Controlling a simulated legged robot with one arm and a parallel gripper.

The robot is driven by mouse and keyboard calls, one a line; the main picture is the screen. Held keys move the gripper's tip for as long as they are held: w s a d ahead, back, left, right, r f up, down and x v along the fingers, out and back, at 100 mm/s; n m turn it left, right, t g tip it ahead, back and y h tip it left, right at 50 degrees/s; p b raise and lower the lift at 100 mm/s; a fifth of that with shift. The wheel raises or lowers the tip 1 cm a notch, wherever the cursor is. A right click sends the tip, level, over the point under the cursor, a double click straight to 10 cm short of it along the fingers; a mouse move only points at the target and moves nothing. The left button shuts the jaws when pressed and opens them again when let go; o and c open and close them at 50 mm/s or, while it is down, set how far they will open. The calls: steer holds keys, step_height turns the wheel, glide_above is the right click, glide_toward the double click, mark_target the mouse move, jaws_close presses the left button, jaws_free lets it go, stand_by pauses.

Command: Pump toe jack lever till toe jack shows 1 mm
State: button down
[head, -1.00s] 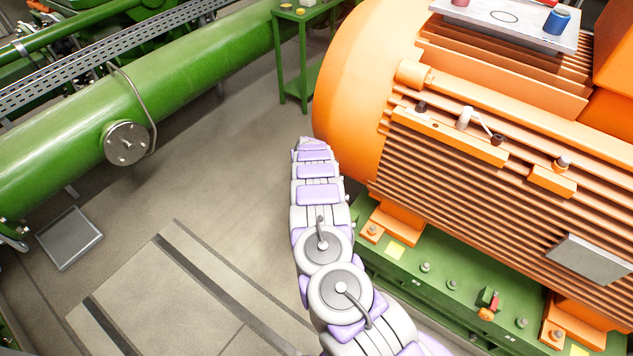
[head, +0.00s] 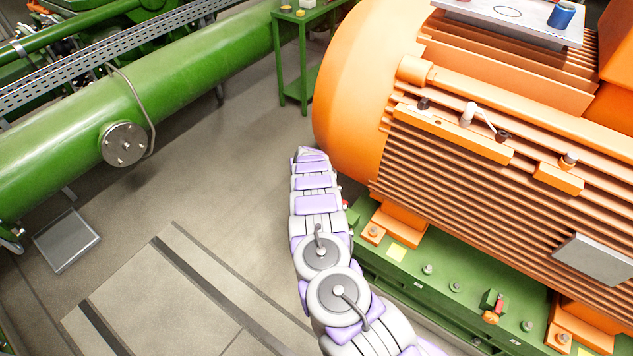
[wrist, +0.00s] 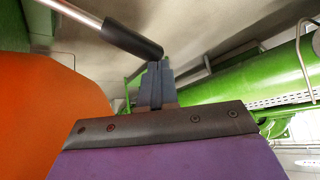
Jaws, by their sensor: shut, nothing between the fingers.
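In the wrist view a lever with a bare metal rod and a black grip (wrist: 130,38) comes in from the upper left. My gripper (wrist: 163,66) is shut and empty, its grey fingers pointing up at the end of the black grip. The fingertips look very close to the grip's end; I cannot tell whether they touch. In the head view my arm reaches forward beside the orange motor, and its far end hides my gripper and the lever. The toe jack's body and its reading cannot be made out.
The orange motor (head: 460,170) stands on a green base frame (head: 410,275) right of my arm. A small red part (head: 345,204) shows beside my arm. A green pipe (head: 60,160) and a green stand (head: 300,70) lie beyond.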

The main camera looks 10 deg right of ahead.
step_height(320, 180, down, 7)
steer(key=b, duration=0.3)
steer(key=shift+w+f, duration=0.15)
stand_by(1.1)
steer(key=shift+a, duration=0.1)
steer(key=shift+r+p, duration=0.7)
steer(key=shift+r, duration=0.6)
steer(key=shift+r+p, duration=1.35)
steer(key=shift+r, duration=1.3)
step_height(320, 180, up, 7)
steer(key=p, duration=0.3)
steer(key=shift+s+d+p, duration=0.25)
steer(key=shift+s+p, duration=0.05)
